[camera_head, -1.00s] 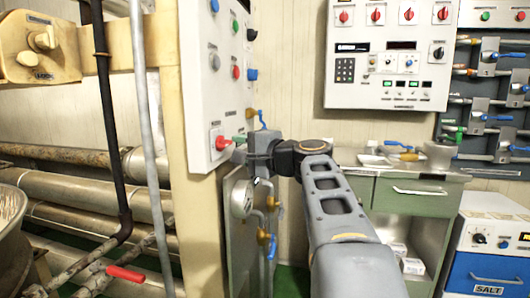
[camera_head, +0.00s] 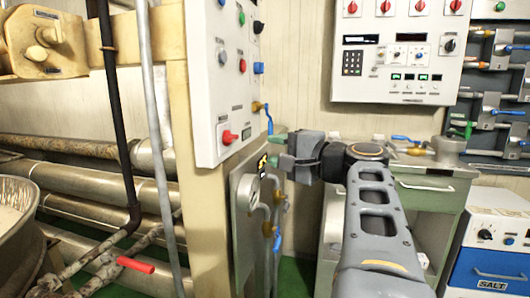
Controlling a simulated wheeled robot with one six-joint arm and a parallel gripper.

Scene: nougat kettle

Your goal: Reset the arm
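My arm reaches in from the lower right, bent at a dark grey joint with an orange ring. My gripper (camera_head: 272,151) is at its end, pointing left. Its two greenish fingertips appear apart, with nothing seen between them. It is just right of the white side panel (camera_head: 217,80), clear of the red knob (camera_head: 229,137) low on that panel. A pressure gauge (camera_head: 250,191) and pipes with blue-handled valves are below the gripper.
A white control panel (camera_head: 395,85) hangs on the back wall. A green cabinet (camera_head: 430,210) and a blue-and-white SALT box (camera_head: 497,240) stand at right. A metal kettle (camera_head: 20,222), pipes and a red-handled valve (camera_head: 135,265) are at left.

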